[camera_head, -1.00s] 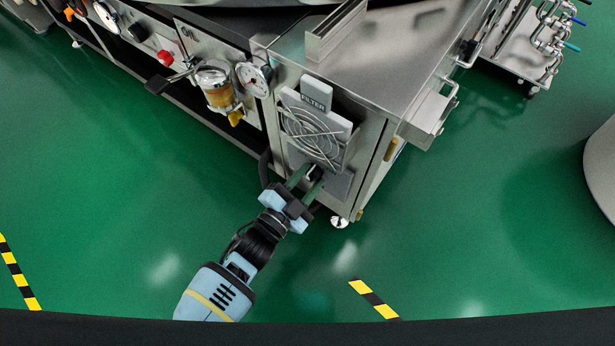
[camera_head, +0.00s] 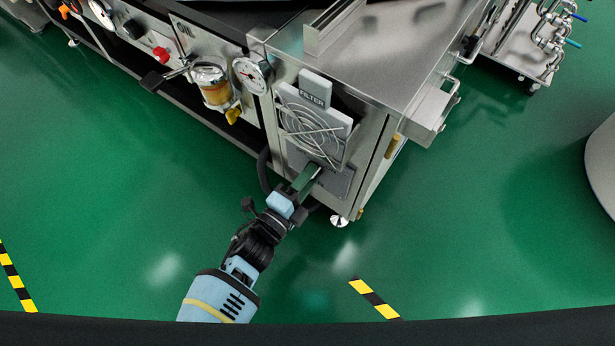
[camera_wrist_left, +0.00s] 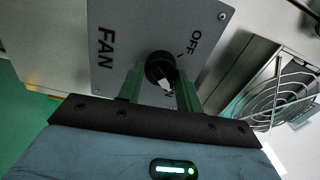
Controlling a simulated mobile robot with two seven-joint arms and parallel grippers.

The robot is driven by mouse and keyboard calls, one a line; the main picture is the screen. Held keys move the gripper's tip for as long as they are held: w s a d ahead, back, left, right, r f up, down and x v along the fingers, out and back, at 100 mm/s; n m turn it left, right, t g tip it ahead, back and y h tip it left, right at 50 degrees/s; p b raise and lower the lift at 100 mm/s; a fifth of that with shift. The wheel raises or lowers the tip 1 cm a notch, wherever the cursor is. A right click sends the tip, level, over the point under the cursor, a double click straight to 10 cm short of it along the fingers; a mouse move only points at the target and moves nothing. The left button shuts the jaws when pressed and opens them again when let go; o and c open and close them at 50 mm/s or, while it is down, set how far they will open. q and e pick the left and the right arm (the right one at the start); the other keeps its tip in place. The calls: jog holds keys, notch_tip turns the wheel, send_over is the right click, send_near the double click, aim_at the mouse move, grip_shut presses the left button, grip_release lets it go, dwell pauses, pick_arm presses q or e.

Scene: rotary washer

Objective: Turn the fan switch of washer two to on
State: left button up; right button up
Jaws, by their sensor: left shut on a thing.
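The fan switch is a round black knob (camera_wrist_left: 158,66) on a grey plate (camera_wrist_left: 215,25) printed FAN and OFF, seen in the left wrist view. My left gripper (camera_wrist_left: 161,84) is shut on the knob, one green finger on each side. In the head view the left gripper (camera_head: 314,170) reaches the switch plate (camera_head: 338,182) below the filter fan on the washer's end panel, and hides the knob. My right gripper is in neither view.
A round wire fan guard (camera_head: 308,128) with a FILTER label (camera_head: 313,97) sits just above the switch. A pressure gauge (camera_head: 250,75), an amber filter bowl (camera_head: 214,86) and a red knob (camera_head: 161,54) are to the left. Green floor (camera_head: 150,210) is clear in front.

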pick_arm(q)
jog(key=shift+m, duration=0.4)
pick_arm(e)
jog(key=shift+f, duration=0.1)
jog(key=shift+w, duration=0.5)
pick_arm(q)
jog(key=o, duration=1)
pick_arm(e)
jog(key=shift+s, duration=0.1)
pick_arm(q)
jog(key=p+v, duration=0.2)
jog(key=v, duration=0.6)
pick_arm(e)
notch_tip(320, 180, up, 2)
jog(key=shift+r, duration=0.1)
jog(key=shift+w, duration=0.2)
